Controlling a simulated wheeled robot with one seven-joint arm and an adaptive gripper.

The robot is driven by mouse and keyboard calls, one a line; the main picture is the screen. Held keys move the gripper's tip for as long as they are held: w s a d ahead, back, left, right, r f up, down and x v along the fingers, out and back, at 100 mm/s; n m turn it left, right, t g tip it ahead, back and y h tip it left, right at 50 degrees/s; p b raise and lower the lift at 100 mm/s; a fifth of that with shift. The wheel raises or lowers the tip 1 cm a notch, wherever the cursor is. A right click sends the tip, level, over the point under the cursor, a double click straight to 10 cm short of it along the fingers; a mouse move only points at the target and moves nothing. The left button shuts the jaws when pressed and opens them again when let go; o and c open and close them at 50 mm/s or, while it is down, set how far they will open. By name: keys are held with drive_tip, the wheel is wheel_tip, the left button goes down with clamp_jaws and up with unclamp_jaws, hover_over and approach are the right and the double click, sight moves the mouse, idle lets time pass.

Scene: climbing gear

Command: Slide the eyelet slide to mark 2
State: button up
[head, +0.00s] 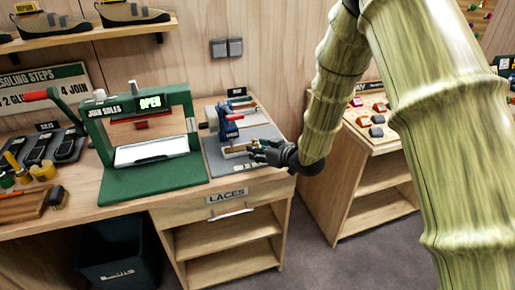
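A small blue device (229,122) stands on a grey base plate (222,165) at the right end of the workbench, right of the green press. A small light-coloured piece (236,149) lies low in front of it and may be the eyelet slide; I cannot read any mark numbers at this size. My gripper (256,151) is dark and reaches in from the right, low over the plate. Its fingers are beside or at the right end of the light piece. I cannot tell whether they touch it, or whether they are open or shut.
A green press (148,185) labelled "JOIN SOLES", showing "OPEN", stands left of the plate. A drawer (229,207) labelled "LACES" is below. Dark soles (67,146) and tools lie at far left. A second shelf unit (376,150) with small blocks stands right, across a gap.

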drive_tip(key=shift+w+a+f, duration=0.25)
drive_tip(key=shift+w+a, duration=0.15)
drive_tip(key=shift+w, duration=0.05)
drive_tip(key=shift+c, duration=0.4)
clamp_jaws()
